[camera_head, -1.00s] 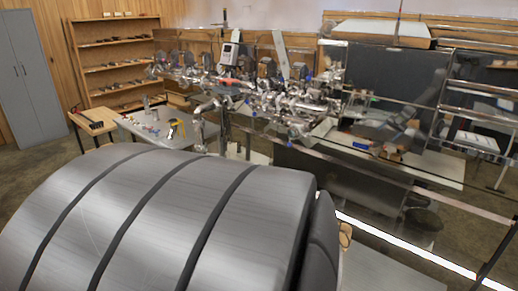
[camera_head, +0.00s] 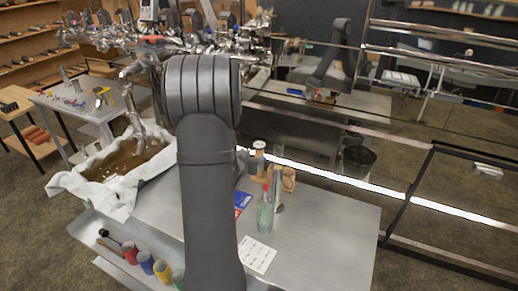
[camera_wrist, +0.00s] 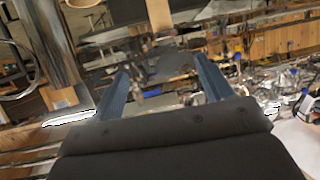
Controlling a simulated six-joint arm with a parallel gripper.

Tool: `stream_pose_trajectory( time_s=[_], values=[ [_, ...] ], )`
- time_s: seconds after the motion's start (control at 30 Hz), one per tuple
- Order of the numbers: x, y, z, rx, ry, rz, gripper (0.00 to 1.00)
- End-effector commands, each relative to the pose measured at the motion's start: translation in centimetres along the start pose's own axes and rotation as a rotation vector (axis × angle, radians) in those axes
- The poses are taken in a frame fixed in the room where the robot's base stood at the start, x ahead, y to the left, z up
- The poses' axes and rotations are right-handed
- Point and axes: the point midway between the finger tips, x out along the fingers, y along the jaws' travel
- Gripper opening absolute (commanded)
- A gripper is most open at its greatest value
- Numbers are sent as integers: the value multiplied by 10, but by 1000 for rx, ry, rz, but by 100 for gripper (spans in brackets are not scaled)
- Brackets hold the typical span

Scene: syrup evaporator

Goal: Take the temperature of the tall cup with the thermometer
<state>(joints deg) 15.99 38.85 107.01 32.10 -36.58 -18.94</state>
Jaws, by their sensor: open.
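A tall narrow metal cylinder (camera_head: 278,188), possibly the tall cup, stands upright on the steel table (camera_head: 335,225) in the head view. A greenish glass bottle (camera_head: 265,216) with a red top stands just in front of it. I cannot make out the thermometer for certain. My gripper (camera_wrist: 161,68) shows in the wrist view with its two blue-grey fingers wide apart and nothing between them. In the head view, my arm hides the gripper and part of the table.
A wooden block (camera_head: 289,177) and a jar (camera_head: 258,157) stand behind the bottle. A white paper card (camera_head: 257,254) lies in front. Several coloured cups, including a yellow one (camera_head: 162,271), stand at the front left. A cloth-lined pan (camera_head: 72,182) is at left. The table's right side is clear.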

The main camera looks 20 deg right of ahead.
Motion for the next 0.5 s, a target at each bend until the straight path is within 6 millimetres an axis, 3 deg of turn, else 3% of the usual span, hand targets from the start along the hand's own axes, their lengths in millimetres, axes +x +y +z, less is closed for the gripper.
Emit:
stream_pose_trajectory(
  time_s=[0.5],
  values=[
    [94,0,1,2,-1,1,73]
  ],
)
